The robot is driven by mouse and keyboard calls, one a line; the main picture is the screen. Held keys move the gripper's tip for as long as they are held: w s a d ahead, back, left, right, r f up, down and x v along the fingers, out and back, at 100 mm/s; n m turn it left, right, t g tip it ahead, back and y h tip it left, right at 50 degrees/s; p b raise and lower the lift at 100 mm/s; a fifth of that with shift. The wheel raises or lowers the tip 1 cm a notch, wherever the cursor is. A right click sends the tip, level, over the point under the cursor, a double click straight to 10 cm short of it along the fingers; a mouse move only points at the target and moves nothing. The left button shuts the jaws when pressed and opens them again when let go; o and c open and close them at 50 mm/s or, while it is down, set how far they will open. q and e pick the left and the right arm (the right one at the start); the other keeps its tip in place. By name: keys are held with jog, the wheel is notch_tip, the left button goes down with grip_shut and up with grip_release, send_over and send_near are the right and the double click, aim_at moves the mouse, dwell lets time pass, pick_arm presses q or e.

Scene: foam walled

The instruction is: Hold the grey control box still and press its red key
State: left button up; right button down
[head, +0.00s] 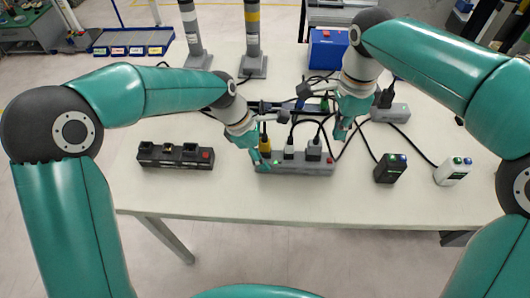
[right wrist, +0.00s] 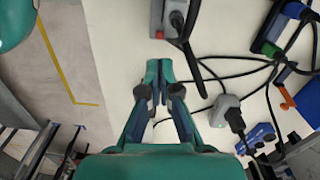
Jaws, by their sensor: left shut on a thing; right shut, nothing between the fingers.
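The grey control box (head: 300,169) lies on the table in the middle of the head view, with several plugs standing in its top. Its red key (head: 328,158) is at the right end, and a green light shows near the left end. My left gripper (head: 259,157) is shut on the box's left end. My right gripper (head: 341,136) is shut and empty, behind and slightly right of the red key, apart from it. In the right wrist view its fingertips (right wrist: 158,68) are together, below a partly visible box with a plug.
A black socket box (head: 175,155) with a red key lies to the left. A black box (head: 390,169) and a white box (head: 453,172) stand to the right. A grey box (head: 391,113) and a blue case (head: 328,50) are behind. Loose black cables cross the table. The front strip is clear.

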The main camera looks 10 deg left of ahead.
dwell(0.6)
jog(key=w+a+r+n+t+y, duration=0.1)
jog(key=a+r+n+t+y, duration=0.1)
jog(key=a+r+t+y, duration=0.8)
jog(key=s+d+f+m+g+h, duration=0.1)
jog(key=d+f+m+h, duration=0.6)
jog(key=d+f+m, duration=0.2)
jog(key=shift+s+d+m+h, duration=0.4)
jog(key=shift+d+m, duration=0.15)
jog(key=shift+m, duration=0.15)
